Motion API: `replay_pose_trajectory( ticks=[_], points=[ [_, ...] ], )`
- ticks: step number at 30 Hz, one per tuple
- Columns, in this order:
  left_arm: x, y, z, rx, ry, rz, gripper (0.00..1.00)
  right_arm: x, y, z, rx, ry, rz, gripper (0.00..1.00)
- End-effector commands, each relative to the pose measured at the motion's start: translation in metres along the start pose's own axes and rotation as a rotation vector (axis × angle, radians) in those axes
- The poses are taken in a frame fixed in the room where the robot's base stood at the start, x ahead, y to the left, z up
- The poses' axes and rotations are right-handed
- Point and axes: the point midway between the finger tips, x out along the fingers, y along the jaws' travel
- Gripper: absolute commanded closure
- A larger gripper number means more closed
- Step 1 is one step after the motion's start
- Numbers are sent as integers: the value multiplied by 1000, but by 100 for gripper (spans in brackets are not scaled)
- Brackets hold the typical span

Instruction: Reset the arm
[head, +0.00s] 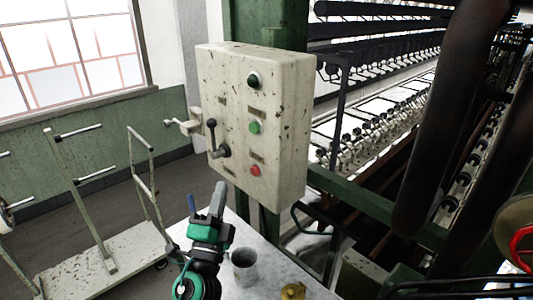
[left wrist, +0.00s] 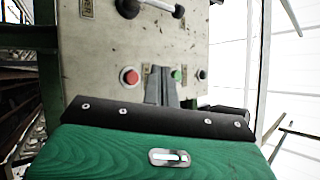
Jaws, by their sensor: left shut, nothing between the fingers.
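My left gripper (head: 218,188) points up below the front of a speckled cream control box (head: 283,139). Its fingers are together with nothing between them. In the left wrist view the closed fingers (left wrist: 161,82) appear in front of the box face, between a red button (left wrist: 129,76) and a green button (left wrist: 176,75). In the head view a lever with a black knob (head: 212,126) sits on the box's face, above the gripper. Whether the fingertips touch the box cannot be told. My right gripper is not in view.
A grey metal cup (head: 245,266) and a small brass piece (head: 293,291) stand on the pale tabletop (head: 228,228) below the box. A wheeled cart frame (head: 90,272) stands at left. A reeling machine (head: 375,120) fills the right.

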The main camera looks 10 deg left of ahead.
Motion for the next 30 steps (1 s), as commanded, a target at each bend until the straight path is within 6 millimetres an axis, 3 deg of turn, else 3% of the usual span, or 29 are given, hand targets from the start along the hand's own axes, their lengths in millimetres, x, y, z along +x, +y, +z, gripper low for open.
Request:
replay_pose_trajectory(
  ticks=[5, 9, 13, 18, 21, 29, 30],
  points=[
    [-38, 28, 47, -202, -226, 141, 100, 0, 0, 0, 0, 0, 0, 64],
    [-100, 69, 90, -425, -506, 344, 100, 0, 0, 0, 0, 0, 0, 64],
    [-174, 106, 110, -602, -761, 569, 100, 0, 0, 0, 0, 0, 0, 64],
    [-268, 132, 106, -757, -1033, 858, 100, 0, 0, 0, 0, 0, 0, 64],
    [-311, 135, 97, -813, -1145, 999, 100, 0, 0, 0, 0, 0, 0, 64],
    [-402, 122, 66, -893, -1360, 1332, 100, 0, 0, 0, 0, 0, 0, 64],
    [-406, 131, 65, -894, -1369, 1348, 100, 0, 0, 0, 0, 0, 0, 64]
  ],
)
